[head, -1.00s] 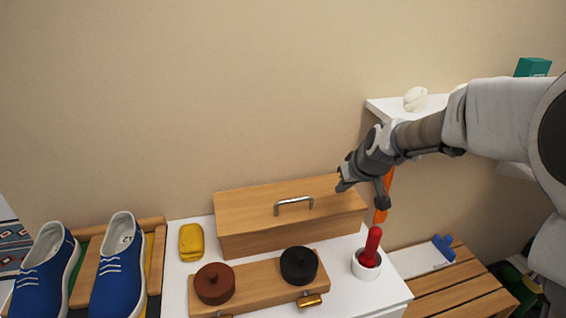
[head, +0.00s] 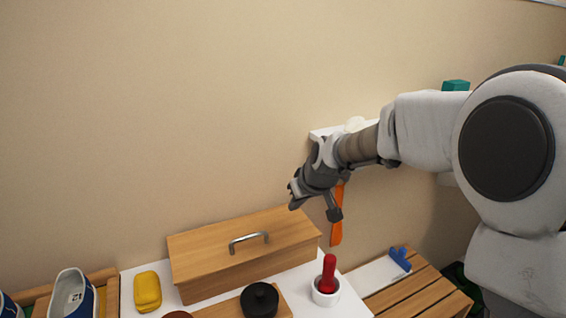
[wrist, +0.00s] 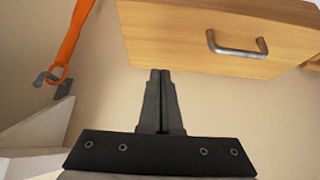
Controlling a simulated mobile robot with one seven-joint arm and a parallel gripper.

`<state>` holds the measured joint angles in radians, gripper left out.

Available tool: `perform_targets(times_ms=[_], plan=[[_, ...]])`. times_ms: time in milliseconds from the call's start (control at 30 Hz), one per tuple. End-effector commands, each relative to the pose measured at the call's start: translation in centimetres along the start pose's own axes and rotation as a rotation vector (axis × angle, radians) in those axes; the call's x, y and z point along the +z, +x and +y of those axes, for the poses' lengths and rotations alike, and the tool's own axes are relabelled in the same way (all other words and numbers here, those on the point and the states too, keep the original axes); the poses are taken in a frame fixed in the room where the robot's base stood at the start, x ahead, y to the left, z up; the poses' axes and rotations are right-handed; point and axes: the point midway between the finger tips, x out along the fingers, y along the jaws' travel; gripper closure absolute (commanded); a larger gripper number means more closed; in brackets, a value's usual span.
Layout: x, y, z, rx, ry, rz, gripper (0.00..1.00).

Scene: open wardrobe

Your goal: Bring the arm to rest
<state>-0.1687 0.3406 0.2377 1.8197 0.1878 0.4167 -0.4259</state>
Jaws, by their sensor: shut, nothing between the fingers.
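My gripper (head: 294,199) is in the air above the right end of a wooden box with a metal handle (head: 243,252) in the head view. In the wrist view my gripper (wrist: 161,72) has its two fingers together with nothing between them. The box (wrist: 190,40) fills the top of the wrist view, beyond the fingertips. My arm reaches in from the right of the head view, bent at the elbow.
An orange shoehorn-like item (head: 337,225) hangs just right of my gripper. A slatted wooden bench (head: 422,293) is at right.

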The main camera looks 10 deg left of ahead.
Motion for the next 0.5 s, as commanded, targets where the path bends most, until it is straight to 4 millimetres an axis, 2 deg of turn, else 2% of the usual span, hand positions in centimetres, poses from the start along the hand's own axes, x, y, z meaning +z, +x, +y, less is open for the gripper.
perform_targets(times_ms=[167, 367, 500], plan=[[0.7, -2.7, 0.8, 0.026, 0.019, -0.006, 1.00], [3.6, -9.6, 2.3, 0.095, 0.084, -0.034, 1.00], [6.6, -14.4, 3.0, 0.145, 0.146, -0.054, 1.00]])
